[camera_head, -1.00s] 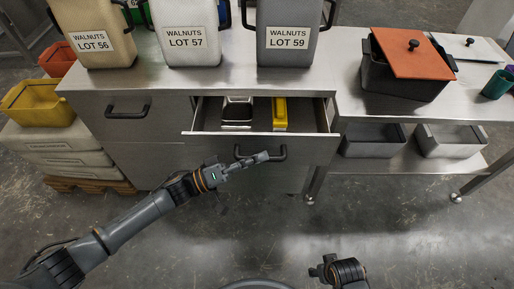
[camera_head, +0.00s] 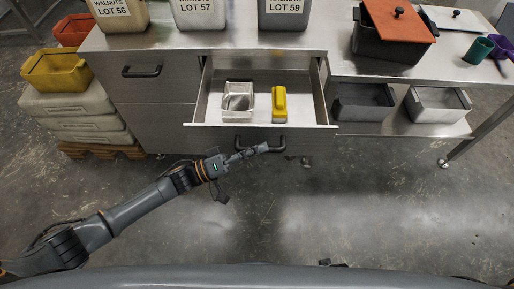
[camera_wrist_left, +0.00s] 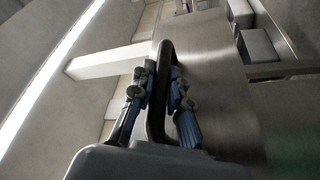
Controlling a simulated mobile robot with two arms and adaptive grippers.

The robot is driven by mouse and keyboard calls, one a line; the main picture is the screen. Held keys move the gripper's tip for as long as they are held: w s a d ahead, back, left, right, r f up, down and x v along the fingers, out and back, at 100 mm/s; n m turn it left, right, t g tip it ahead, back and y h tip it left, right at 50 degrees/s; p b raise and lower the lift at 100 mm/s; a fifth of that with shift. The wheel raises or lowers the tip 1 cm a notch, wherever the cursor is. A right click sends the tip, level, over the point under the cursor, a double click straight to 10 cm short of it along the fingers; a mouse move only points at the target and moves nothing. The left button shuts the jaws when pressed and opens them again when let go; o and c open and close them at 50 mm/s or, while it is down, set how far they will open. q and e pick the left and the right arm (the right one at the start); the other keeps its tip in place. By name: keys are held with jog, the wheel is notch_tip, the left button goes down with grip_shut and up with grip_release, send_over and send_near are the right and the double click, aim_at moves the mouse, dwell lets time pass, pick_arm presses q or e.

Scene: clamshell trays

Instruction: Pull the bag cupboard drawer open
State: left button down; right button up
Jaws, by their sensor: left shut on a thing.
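The bag cupboard drawer (camera_head: 212,96) stands pulled out from the steel cabinet in the head view. Inside it lie a clear metallic container (camera_head: 238,97) and a yellow item (camera_head: 279,103). My left gripper (camera_head: 258,149) is at the dark handle (camera_head: 276,144) on the drawer front. In the left wrist view the handle (camera_wrist_left: 166,70) runs between the two fingers (camera_wrist_left: 160,95), and the gripper is shut on it. My right gripper cannot be made out; only a small dark part shows at the bottom edge of the head view.
White and grey walnut bins (camera_head: 199,12) stand on the steel counter above. A closed drawer (camera_head: 141,85) is at the left. A dark pot with an orange lid (camera_head: 398,22) stands on the right table, with grey bins (camera_head: 364,104) below. The floor in front is clear.

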pick_arm(q)
jog(key=shift+f, duration=0.1)
jog(key=c, duration=1.3)
grip_release()
jog(key=shift+a, duration=0.1)
jog(key=v, duration=1.2)
